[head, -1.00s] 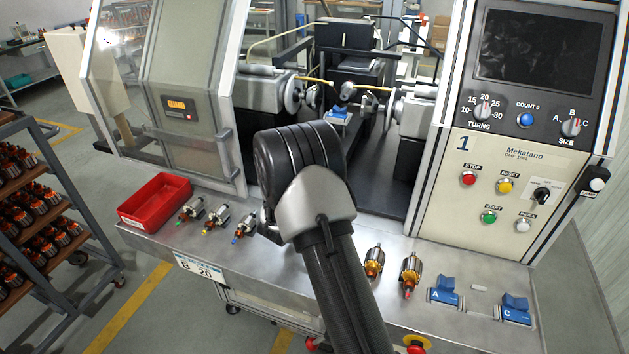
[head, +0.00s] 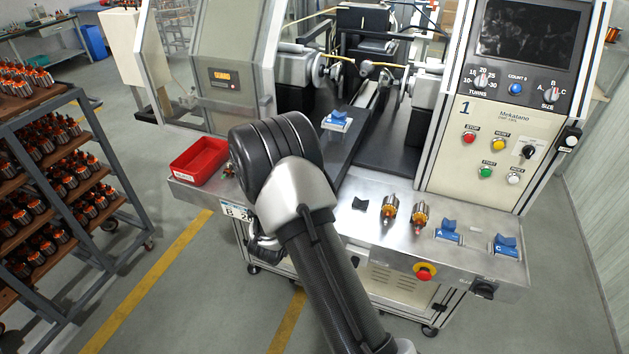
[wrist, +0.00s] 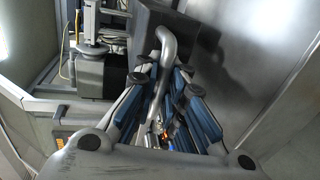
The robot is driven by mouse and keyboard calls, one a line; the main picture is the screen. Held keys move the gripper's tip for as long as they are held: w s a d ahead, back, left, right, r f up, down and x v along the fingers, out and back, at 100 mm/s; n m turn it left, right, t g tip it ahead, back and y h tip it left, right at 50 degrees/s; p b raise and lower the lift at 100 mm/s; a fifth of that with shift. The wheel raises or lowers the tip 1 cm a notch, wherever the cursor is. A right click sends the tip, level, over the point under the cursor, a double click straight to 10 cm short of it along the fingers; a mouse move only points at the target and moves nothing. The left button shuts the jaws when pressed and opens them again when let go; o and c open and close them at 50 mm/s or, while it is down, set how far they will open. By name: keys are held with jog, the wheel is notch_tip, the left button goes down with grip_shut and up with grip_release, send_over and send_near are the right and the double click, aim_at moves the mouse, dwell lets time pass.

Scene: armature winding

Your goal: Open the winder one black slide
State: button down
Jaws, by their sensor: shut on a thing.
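The winder one black slide (head: 357,148) runs as a long dark bar from under the spindles towards the front of the machine. A blue holder on a white block (head: 337,121) sits on it. My gripper is hidden behind my wrist in the head view. In the wrist view my gripper (wrist: 164,78) has its blue-padded fingers closed on a bent grey handle (wrist: 169,45). The handle joins a dark block (wrist: 205,40), apparently the slide's front end. The exact contact is partly hidden between the fingers.
A red tray (head: 199,161) stands on the steel ledge at left. Two armatures (head: 389,209), blue holders A (head: 448,232) and C (head: 507,246) and a red stop button (head: 425,272) are at right. A rack of armatures (head: 60,160) stands at far left.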

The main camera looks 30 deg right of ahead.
jog(key=f+p+v, duration=0.1)
jog(key=f+v, duration=0.1)
jog(key=v, duration=1)
jog(key=shift+a+f+p, duration=0.2)
jog(key=shift+a+p, duration=0.05)
jog(key=shift+p, duration=0.15)
jog(key=shift+s, duration=0.15)
jog(key=c, duration=1.7)
grip_release()
jog(key=v, duration=1.2)
jog(key=shift+a, duration=0.1)
